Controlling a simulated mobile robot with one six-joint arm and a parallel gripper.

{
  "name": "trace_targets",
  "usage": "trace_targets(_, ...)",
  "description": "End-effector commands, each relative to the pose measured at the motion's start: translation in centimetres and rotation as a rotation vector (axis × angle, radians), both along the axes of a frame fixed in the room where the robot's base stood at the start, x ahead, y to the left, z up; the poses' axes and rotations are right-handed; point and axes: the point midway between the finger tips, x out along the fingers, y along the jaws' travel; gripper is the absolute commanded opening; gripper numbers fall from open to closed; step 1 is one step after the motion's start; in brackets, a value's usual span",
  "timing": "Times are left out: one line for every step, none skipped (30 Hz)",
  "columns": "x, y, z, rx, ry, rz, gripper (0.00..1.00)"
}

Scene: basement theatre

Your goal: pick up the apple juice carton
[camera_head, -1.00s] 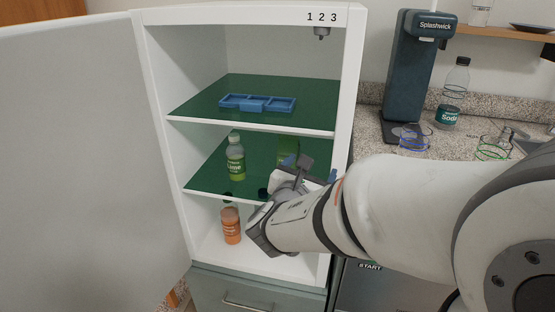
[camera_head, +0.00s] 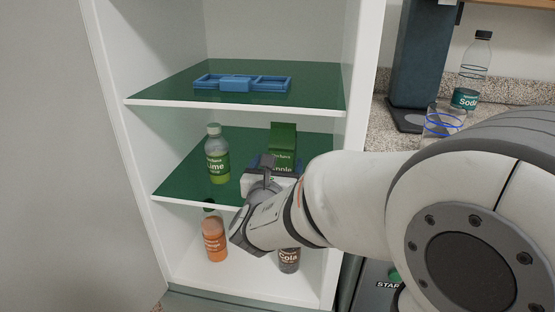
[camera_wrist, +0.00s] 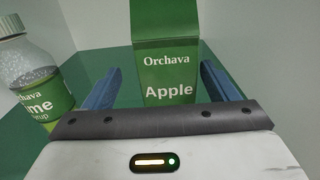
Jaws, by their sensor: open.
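The apple juice carton (camera_head: 283,139) is a green box standing upright on the middle shelf of the open fridge, at the right. My gripper (camera_head: 271,163) is in front of it and hides its lower part in the head view. In the wrist view, the carton (camera_wrist: 166,60) shows the words "Orchava Apple" and stands straight ahead. My gripper (camera_wrist: 161,86) is open there, with one blue finger to the left of the carton and one to the right. I cannot tell how far the fingers reach along its sides.
A lime bottle (camera_head: 217,154) stands left of the carton on the green shelf (camera_head: 180,178), close to the left finger in the wrist view. A blue tray (camera_head: 242,83) lies on the shelf above. Orange (camera_head: 214,238) and cola (camera_head: 289,259) bottles stand below.

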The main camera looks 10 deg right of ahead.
Motion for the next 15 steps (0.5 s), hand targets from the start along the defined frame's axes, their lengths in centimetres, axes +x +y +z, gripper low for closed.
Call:
trace_targets(0.5,-0.5,-0.2,0.0,0.0,-0.004,0.8)
trace_targets(0.8,-0.7,-0.2,0.001,-0.001,-0.005,0.8)
trace_targets(1.2,-1.0,-0.3,0.001,-0.001,-0.006,0.8)
trace_targets(1.6,-1.4,-0.3,0.001,0.0,-0.007,0.8)
trace_targets(2.1,-1.6,-0.4,0.001,-0.001,-0.007,0.8)
trace_targets(2.6,-2.1,-0.4,0.001,-0.001,-0.008,0.8)
trace_targets(3.0,-2.3,-0.4,0.0,0.0,-0.008,0.8)
trace_targets(3.4,-2.4,-0.3,0.0,0.0,-0.007,0.8)
trace_targets(3.8,-2.5,-0.2,0.0,-0.001,-0.007,0.8)
trace_targets(4.1,-2.7,-0.2,0.0,0.0,-0.007,0.8)
trace_targets(4.3,-2.7,-0.2,0.0,0.0,-0.006,0.8)
trace_targets(4.5,-2.8,-0.2,0.0,0.0,-0.006,0.8)
trace_targets(4.6,-2.8,-0.1,0.0,0.0,-0.006,0.8)
trace_targets(4.7,-2.9,-0.1,0.0,0.0,-0.006,0.8)
trace_targets(4.7,-2.9,-0.1,0.0,0.0,-0.006,0.8)
